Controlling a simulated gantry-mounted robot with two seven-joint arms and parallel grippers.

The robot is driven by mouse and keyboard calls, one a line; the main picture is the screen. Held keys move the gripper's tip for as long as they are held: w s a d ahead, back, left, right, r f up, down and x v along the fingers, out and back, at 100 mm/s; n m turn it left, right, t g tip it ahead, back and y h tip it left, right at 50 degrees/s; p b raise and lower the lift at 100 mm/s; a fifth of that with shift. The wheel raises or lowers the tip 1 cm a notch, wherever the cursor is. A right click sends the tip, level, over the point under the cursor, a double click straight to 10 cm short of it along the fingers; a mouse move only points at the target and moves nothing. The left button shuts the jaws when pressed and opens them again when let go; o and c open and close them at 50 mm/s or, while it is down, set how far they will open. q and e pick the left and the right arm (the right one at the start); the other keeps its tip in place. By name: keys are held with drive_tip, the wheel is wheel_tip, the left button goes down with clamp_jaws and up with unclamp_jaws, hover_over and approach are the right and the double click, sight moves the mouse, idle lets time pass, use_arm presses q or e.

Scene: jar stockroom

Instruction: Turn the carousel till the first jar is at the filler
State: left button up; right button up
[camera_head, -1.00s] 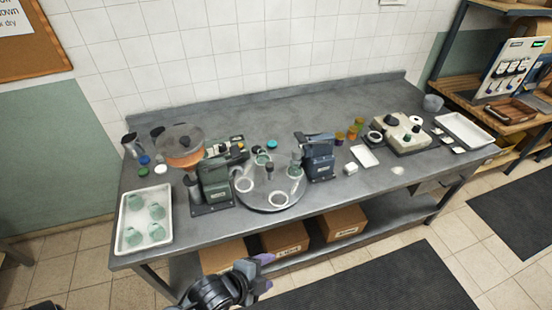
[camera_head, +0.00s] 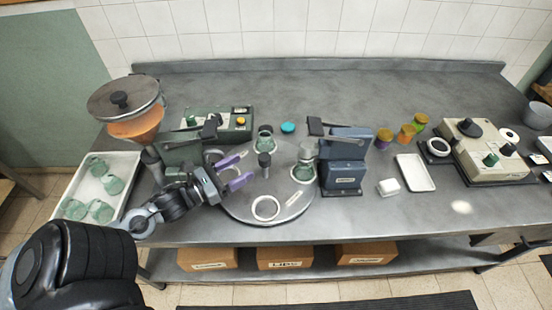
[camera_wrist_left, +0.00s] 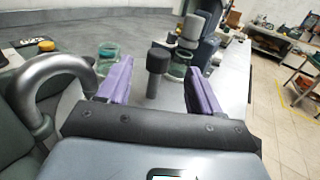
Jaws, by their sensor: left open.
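The carousel (camera_head: 240,207) is a round grey turntable with a black upright knob (camera_head: 264,161) at its middle. A green glass jar (camera_head: 265,143) stands at its back, and another jar (camera_head: 302,172) stands at its right, beside the blue press (camera_head: 344,165). The front ring (camera_head: 266,208) is empty; the left ring is partly hidden by my gripper. The filler (camera_head: 185,150), with its orange hopper (camera_head: 135,122), stands at the left. My left gripper (camera_head: 240,171) is open over the carousel's left side, its purple fingers pointing at the knob. In the left wrist view the knob (camera_wrist_left: 157,63) shows between the fingers, apart from both.
A white tray (camera_head: 127,162) with several green jars is at the left. A control box with a yellow button (camera_head: 241,121) and a teal lid (camera_head: 288,127) lie behind the carousel. Coloured jars, a white dish (camera_head: 415,172) and a beige machine (camera_head: 487,155) stand right.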

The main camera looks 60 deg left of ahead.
sight(259, 160)
use_arm(q)
drive_tip(key=shift+s+f, duration=0.1)
drive_tip(key=shift+f, duration=0.25)
drive_tip(key=w, duration=0.4)
drive_tip(key=w+p, duration=0.1)
drive_tip(key=w, duration=0.4)
drive_tip(key=shift+a+r, duration=0.1)
drive_tip(key=shift+a, duration=0.1)
drive_tip(key=shift+w, duration=0.95)
use_arm(e)
drive_tip(key=shift+w+r, duration=0.2)
drive_tip(key=shift+r, duration=0.25)
use_arm(q)
drive_tip(key=shift+a, duration=0.1)
clamp_jaws()
use_arm(e)
drive_tip(key=shift+d, duration=0.1)
